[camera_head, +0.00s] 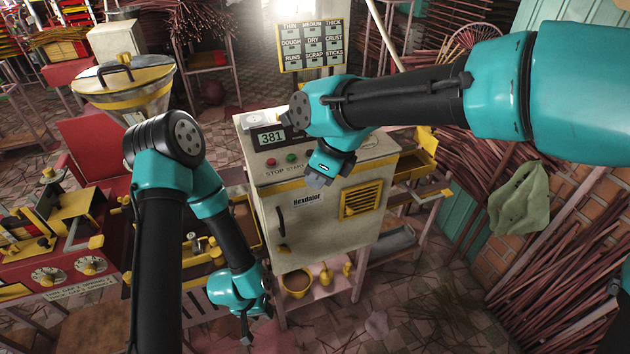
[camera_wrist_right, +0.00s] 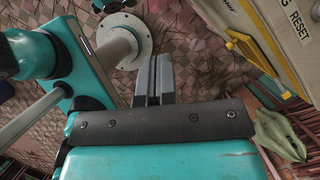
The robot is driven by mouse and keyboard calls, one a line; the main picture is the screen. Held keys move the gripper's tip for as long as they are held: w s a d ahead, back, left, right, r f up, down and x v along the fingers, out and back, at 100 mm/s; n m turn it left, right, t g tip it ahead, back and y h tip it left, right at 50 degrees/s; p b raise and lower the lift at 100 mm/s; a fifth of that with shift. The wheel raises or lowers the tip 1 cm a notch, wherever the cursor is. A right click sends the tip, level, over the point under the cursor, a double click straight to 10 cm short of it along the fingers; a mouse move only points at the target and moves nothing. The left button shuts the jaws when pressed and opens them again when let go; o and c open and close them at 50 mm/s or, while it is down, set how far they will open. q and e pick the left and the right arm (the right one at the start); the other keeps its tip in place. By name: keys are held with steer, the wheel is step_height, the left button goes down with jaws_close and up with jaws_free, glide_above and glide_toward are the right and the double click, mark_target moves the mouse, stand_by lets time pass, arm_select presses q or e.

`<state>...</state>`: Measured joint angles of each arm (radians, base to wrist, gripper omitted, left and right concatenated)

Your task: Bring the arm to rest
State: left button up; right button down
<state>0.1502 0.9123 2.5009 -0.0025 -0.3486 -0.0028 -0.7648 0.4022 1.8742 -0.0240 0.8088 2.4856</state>
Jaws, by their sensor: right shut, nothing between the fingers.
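My right gripper (camera_head: 318,180) hangs in front of the upper front of the cream control cabinet (camera_head: 305,222), just below its start and stop buttons. Its two grey fingers (camera_wrist_right: 152,80) show side by side in the right wrist view, shut with nothing between them. My left gripper (camera_head: 247,325) points down at the lower middle of the head view, left of the cabinet's lower shelf. Its fingers are small and dark there, and I cannot tell whether they are open or shut.
The cabinet display (camera_head: 271,137) reads 381. A red machine with dials (camera_head: 65,245) stands at the left, below a metal hopper (camera_head: 125,85). Bundles of incense sticks (camera_head: 560,260) fill the right side. A green cloth (camera_head: 519,198) hangs at the right. The tiled floor below is partly clear.

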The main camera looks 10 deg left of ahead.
stand_by(0.3)
steer(key=w+d+f+n, duration=0.1)
steer(key=d+f+n, duration=0.3)
steer(key=f, duration=0.5)
steer(key=w+d+f+n, duration=0.1)
steer(key=d+f+n, duration=0.1)
steer(key=d+f, duration=0.6)
steer(key=w+d+f+n, duration=0.2)
steer(key=d+f, duration=0.2)
steer(key=f, duration=0.6)
steer(key=s+d+f+n, duration=0.9)
steer(key=s+d+f, duration=0.5)
steer(key=f, duration=0.4)
steer(key=shift+s+d+f+n+h, duration=0.15)
steer(key=shift+s+d+n+h, duration=0.15)
steer(key=shift+s+d+n, duration=0.1)
steer(key=shift+a, duration=0.1)
